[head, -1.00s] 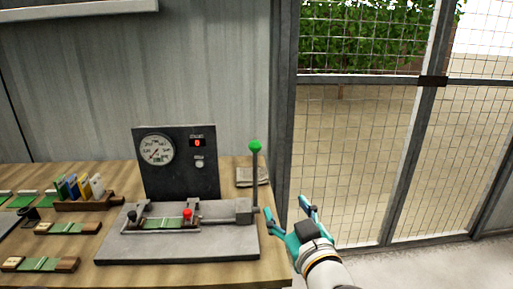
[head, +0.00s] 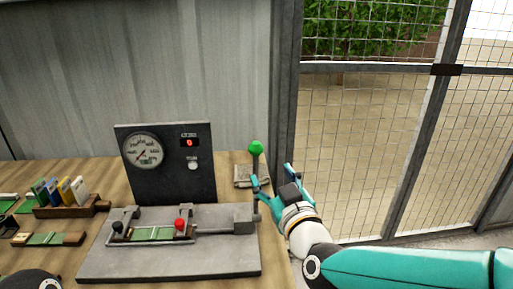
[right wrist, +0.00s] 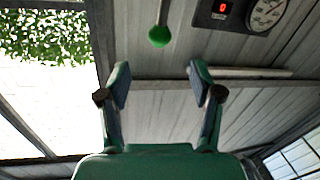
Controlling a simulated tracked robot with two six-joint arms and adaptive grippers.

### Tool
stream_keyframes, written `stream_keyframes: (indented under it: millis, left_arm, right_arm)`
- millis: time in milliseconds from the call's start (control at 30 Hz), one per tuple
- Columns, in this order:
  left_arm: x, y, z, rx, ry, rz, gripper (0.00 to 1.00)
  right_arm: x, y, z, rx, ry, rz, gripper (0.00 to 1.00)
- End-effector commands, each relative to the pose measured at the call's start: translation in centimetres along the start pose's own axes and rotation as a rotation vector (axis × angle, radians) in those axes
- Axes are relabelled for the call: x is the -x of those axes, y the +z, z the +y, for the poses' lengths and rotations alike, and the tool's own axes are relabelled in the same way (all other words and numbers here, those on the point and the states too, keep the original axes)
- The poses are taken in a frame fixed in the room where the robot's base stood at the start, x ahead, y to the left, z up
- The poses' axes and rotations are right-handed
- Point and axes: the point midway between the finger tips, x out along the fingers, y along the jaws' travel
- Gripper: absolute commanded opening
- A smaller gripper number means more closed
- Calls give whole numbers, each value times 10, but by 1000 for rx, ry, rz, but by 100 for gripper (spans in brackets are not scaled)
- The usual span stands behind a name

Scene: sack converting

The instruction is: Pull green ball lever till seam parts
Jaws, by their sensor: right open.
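The green ball (head: 256,147) tops an upright lever at the right end of the grey test rig (head: 170,262). A green strip (head: 152,233), the seam sample, lies across the rig between a black-knobbed clamp (head: 118,228) and a red-knobbed clamp (head: 181,225). My right gripper (head: 271,174) is open and empty, just right of the lever and a little below the ball. In the right wrist view the green ball (right wrist: 159,37) is beyond the open fingertips (right wrist: 158,78), between them and apart from both.
A dark panel with a dial gauge (head: 143,151) and a red 0 readout (head: 190,142) stands behind the rig. A rack of coloured cards (head: 58,198) and another strip holder (head: 47,239) are at left. A wire mesh fence (head: 360,150) stands at right.

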Motion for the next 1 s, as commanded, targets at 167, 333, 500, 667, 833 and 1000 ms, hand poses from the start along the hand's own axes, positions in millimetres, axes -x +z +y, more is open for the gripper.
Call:
stream_keyframes:
  millis: [167, 333, 500, 667, 833, 1000]
  left_arm:
    - [10, 0, 4, 0, 0, 1, 0]
    - [19, 0, 7, 0, 0, 1, 0]
    - [26, 0, 10, 0, 0, 1, 0]
    - [30, 0, 11, 0, 0, 1, 0]
    - [31, 0, 11, 0, 0, 1, 0]
    - [30, 0, 11, 0, 0, 1, 0]
  right_arm:
    - [-41, -1, 1, 1, 1, -4, 65]
    - [-77, -1, 2, 0, 2, -2, 65]
    - [-106, -1, 2, 0, 2, -2, 65]
    - [-121, 0, 2, 0, 2, -2, 65]
    - [-127, 1, 2, 0, 3, -2, 65]
    - [-127, 1, 2, 0, 3, -2, 65]
